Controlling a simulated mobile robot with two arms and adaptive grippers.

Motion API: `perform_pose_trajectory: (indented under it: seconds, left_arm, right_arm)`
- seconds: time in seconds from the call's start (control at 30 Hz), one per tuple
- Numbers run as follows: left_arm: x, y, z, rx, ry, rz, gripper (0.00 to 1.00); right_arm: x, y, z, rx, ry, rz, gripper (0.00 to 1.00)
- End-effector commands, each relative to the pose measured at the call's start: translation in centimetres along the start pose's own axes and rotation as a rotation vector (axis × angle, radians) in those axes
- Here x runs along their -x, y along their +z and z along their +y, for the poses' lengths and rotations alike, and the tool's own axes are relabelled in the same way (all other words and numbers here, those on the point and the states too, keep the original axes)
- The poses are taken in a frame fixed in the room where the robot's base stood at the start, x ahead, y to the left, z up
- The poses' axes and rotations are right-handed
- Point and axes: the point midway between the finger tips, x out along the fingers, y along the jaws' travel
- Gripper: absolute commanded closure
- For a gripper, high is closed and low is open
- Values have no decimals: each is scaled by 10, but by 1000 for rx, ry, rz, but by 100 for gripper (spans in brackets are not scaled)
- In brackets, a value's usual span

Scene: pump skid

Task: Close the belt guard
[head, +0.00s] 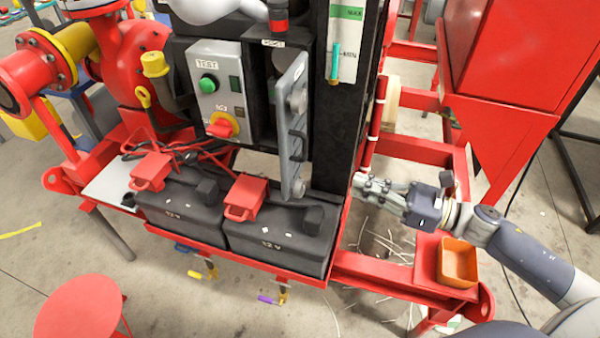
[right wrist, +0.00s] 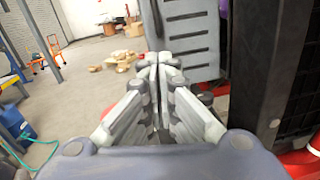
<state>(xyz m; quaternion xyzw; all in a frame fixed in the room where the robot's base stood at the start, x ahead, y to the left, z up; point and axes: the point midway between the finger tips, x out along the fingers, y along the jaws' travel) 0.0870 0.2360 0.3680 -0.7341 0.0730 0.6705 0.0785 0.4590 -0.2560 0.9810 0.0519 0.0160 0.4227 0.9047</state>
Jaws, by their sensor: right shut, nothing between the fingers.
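The belt guard appears to be the grey hinged panel (head: 293,128), which stands swung out from the dark cabinet, seen nearly edge-on, with round knobs and a black handle. A grey slotted panel, which looks like the same guard, shows in the right wrist view (right wrist: 191,38) just beyond the fingertips. My right gripper (head: 360,183) is shut and empty, to the right of the guard beside the black post. Its closed fingers also show in the right wrist view (right wrist: 156,62); I cannot tell whether they touch the panel. My left gripper is not in view.
A control box (head: 218,92) with a green button and red knob is left of the panel. Two black batteries (head: 280,232) with red terminal covers sit below it. The black post (head: 345,110) stands close to my right gripper. An orange bin (head: 458,262) lies below my right arm.

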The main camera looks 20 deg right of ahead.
Motion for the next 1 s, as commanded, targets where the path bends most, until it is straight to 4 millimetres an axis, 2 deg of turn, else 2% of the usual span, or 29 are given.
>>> perform_pose_trajectory:
  seconds: [0.17,0.37,1.0]
  left_arm:
    - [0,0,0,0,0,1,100]
    - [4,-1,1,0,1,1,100]
    - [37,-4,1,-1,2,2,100]
  right_arm:
    - [4,1,8,106,82,20,100]
    - [-10,2,10,112,86,19,100]
    - [-103,4,18,108,84,16,100]
